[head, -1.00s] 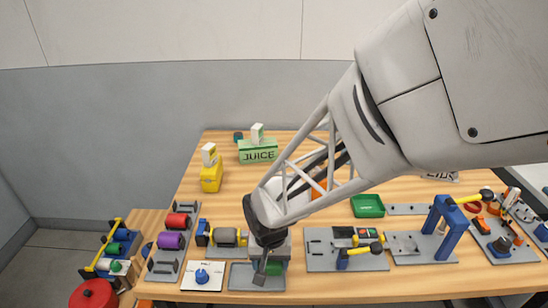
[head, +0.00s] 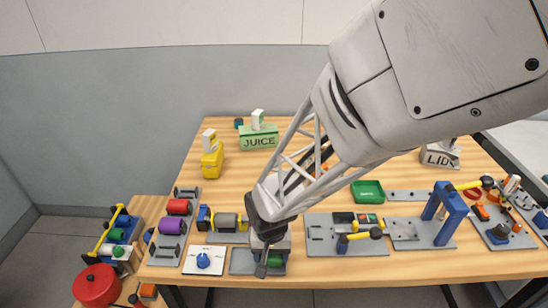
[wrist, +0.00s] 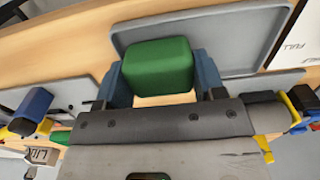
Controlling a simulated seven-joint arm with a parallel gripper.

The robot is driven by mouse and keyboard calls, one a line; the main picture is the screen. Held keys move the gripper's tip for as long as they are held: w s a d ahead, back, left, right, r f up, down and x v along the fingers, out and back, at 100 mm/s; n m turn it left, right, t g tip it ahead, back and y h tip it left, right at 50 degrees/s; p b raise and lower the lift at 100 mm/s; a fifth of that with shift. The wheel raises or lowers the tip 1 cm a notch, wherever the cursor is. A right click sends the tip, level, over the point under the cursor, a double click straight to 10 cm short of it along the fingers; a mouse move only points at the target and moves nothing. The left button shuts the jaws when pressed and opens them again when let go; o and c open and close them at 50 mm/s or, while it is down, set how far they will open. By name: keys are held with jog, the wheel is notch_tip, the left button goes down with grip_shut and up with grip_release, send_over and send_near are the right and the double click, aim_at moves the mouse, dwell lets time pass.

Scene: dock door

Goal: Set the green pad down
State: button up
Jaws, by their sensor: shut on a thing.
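The green pad (wrist: 157,66) is a block with rounded edges. It sits between the two blue fingers of my gripper (wrist: 162,78) in the wrist view, and the gripper is shut on it. A shallow grey tray (wrist: 240,35) with a raised rim lies just beyond and partly behind the pad. The same tray (head: 241,262) shows in the head view under the gripper. I cannot tell whether the pad touches it.
A white plate with a blue knob (head: 203,260) is left of the tray. A grey plate with a yellow lever (head: 345,240) is to its right.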

jog(key=shift+f, duration=0.15)
jog(key=o, duration=0.9)
notch_tip(320, 180, up, 12)
jog(key=shift+r, duration=0.15)
jog(key=shift+d+r, duration=0.1)
dwell(0.8)
jog(key=shift+s+d+r+t, duration=0.45)
jog(key=shift+s+d+r, duration=1.5)
jog(key=shift+d, duration=1.35)
jog(key=shift+s+d+r+t, duration=0.4)
jog(key=shift+s+d+r, duration=1.55)
jog(key=shift+d, duration=1.3)
jog(key=shift+s+d+r+t, duration=0.45)
jog(key=shift+s+d+r, duration=1.1)
jog(key=shift+d+r, duration=1.25)
